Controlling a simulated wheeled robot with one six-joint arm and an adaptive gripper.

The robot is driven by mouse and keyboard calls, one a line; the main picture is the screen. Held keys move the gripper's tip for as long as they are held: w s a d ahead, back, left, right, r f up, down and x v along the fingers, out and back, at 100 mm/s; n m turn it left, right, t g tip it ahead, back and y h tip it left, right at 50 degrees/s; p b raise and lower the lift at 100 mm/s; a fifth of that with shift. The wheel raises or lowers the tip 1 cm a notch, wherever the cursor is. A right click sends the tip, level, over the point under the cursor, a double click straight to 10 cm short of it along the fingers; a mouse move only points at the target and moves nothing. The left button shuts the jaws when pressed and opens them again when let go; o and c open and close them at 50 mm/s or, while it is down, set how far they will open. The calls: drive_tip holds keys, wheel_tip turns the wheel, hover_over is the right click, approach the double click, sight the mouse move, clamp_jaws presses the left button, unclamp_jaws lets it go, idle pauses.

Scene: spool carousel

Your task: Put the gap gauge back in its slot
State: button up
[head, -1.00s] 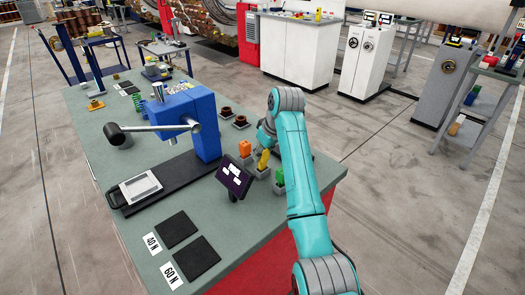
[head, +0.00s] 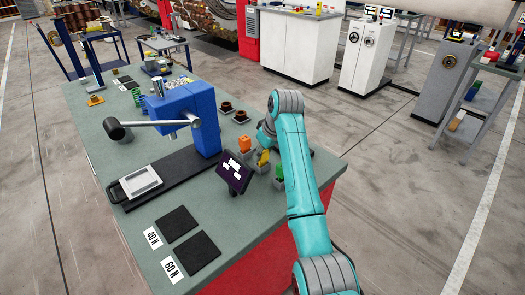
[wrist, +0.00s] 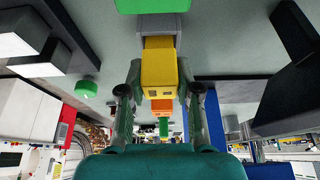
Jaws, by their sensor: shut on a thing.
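The yellow gap gauge (wrist: 160,68) is between the fingers of my gripper (wrist: 159,80) in the wrist view, and the gripper is shut on it. In the head view the gauge (head: 263,158) leans a little, at a grey holder (head: 262,169) in the row near the table's right edge. In the wrist view a grey holder (wrist: 165,25) lies just beyond the gauge's far end. I cannot tell whether the gauge sits in that slot. My arm hides most of my gripper in the head view.
An orange piece (head: 245,143) and a green piece (head: 279,173) stand on either side of the gauge in grey holders. A dark tilted screen (head: 234,176) is close on the left. A blue press (head: 190,115) stands further left.

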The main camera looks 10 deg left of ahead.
drive_tip(key=shift+f, duration=0.2)
drive_tip(key=o, duration=1.1)
drive_tip(key=v, duration=1.2)
drive_tip(key=shift+w, duration=0.1)
drive_tip(key=shift+a, duration=0.15)
